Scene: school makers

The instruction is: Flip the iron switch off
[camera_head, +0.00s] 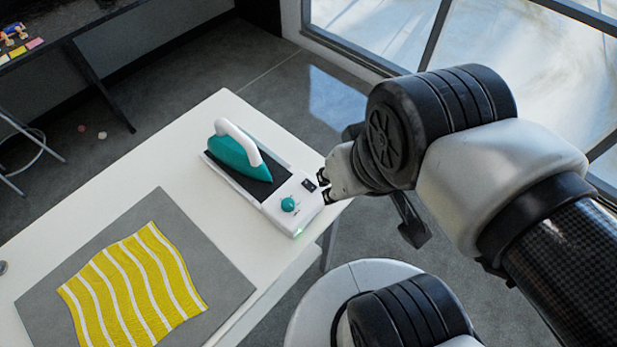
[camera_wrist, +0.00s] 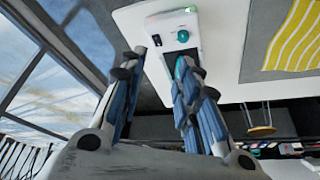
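A teal iron with a white handle (camera_head: 238,152) rests on a white and black iron station (camera_head: 268,205) on the white table. The station's front has a small black switch (camera_head: 309,185) and a round teal knob (camera_head: 288,204). A green light glows at its front edge. My gripper (camera_head: 325,187) is at the station's right front corner, close to the switch; contact cannot be told. Its two fingers are apart with nothing between them. The wrist view shows my gripper (camera_wrist: 161,57) with the switch (camera_wrist: 157,40) just beyond the fingertips; the right finger hides most of the iron.
A yellow and white striped cloth (camera_head: 135,285) lies on a grey mat (camera_head: 205,255) at the table's near left. A dark table (camera_head: 60,30) is at the upper left, and windows (camera_head: 500,60) are behind my arm.

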